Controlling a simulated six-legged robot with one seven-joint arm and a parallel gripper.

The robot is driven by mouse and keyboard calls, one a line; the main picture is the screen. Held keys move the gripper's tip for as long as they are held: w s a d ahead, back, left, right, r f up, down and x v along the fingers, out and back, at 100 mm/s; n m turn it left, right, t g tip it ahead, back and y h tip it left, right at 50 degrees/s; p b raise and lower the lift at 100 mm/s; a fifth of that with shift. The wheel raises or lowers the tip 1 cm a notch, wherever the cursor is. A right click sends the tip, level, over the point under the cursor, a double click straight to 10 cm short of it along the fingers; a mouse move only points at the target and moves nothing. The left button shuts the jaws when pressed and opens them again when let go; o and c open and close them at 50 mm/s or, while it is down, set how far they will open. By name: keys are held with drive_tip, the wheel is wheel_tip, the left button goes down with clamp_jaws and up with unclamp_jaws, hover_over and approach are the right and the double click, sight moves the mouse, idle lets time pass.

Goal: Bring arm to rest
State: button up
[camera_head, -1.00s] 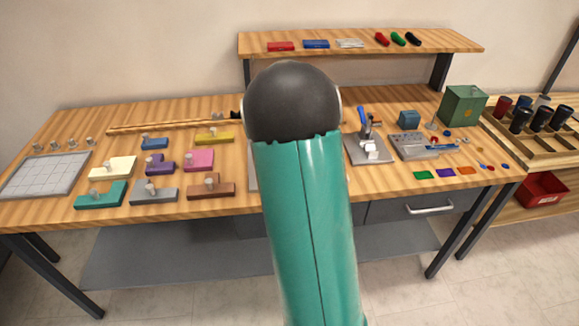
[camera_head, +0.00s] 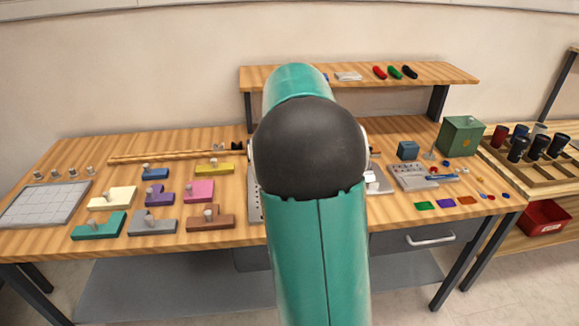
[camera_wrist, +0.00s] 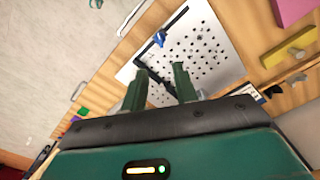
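My arm, teal with a black joint, rises in the middle of the head view and covers the centre of the workbench (camera_head: 130,262). My gripper (camera_wrist: 160,85) shows in the wrist view. Its two dark green fingers stand apart with nothing between them. Beyond the fingers, apart from them, is a white perforated plate (camera_wrist: 215,45) on the bench, with a blue-handled part (camera_wrist: 159,39) by it. In the head view my gripper is hidden behind the arm.
Coloured knobbed blocks (camera_head: 100,226) and a gridded board (camera_head: 45,204) lie at the left. A raised shelf (camera_head: 440,74) runs behind. A green box (camera_head: 462,137) stands at the right, with a wooden rack of cups (camera_head: 540,172) beyond it. The floor in front is clear.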

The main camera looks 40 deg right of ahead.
idle(0.4)
drive_tip(key=s+a+r+n+t, duration=0.2)
drive_tip(key=s+a+r+n, duration=0.1)
drive_tip(key=a, duration=0.7)
drive_tip(key=s+a+r+n+t, duration=0.15)
drive_tip(key=s+a+n, duration=0.25)
drive_tip(key=a, duration=0.5)
drive_tip(key=s+a+f+n+t, duration=0.2)
drive_tip(key=s+a+n, duration=0.4)
drive_tip(key=s+a, duration=0.4)
drive_tip(key=shift+a, duration=1.05)
